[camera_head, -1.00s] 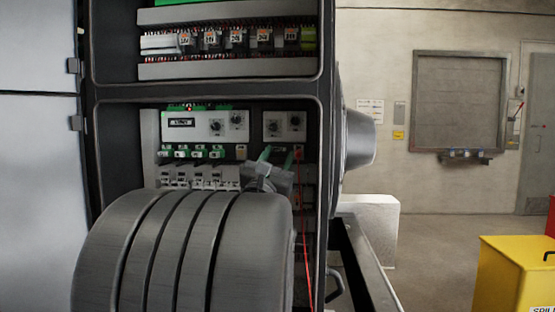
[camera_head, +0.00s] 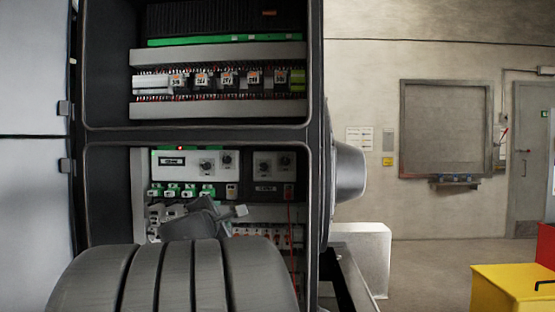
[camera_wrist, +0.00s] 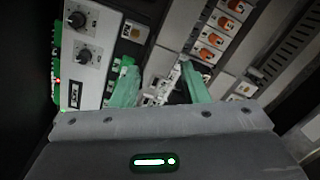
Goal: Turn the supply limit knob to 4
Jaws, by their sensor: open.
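In the head view, a white panel module with a small display (camera_head: 171,161) carries two dark round knobs, a left one (camera_head: 206,165) and a right one (camera_head: 227,160). A darker module to its right carries two more knobs, one (camera_head: 264,166) beside the other (camera_head: 285,161). Labels are too small to read, so I cannot tell which is the supply limit knob. My gripper (camera_head: 205,216) is below the white module. In the wrist view its green fingers (camera_wrist: 156,72) are apart and empty; two knobs, one (camera_wrist: 77,19) and another (camera_wrist: 82,54), lie up and left of them.
The dark cabinet frame (camera_head: 317,190) surrounds the panel. Green terminals (camera_head: 172,190) sit under the white module. A thin red cable (camera_head: 290,230) hangs at the right. A row of orange-marked breakers (camera_head: 227,80) is above. A yellow bin (camera_head: 515,290) stands right, with open floor before it.

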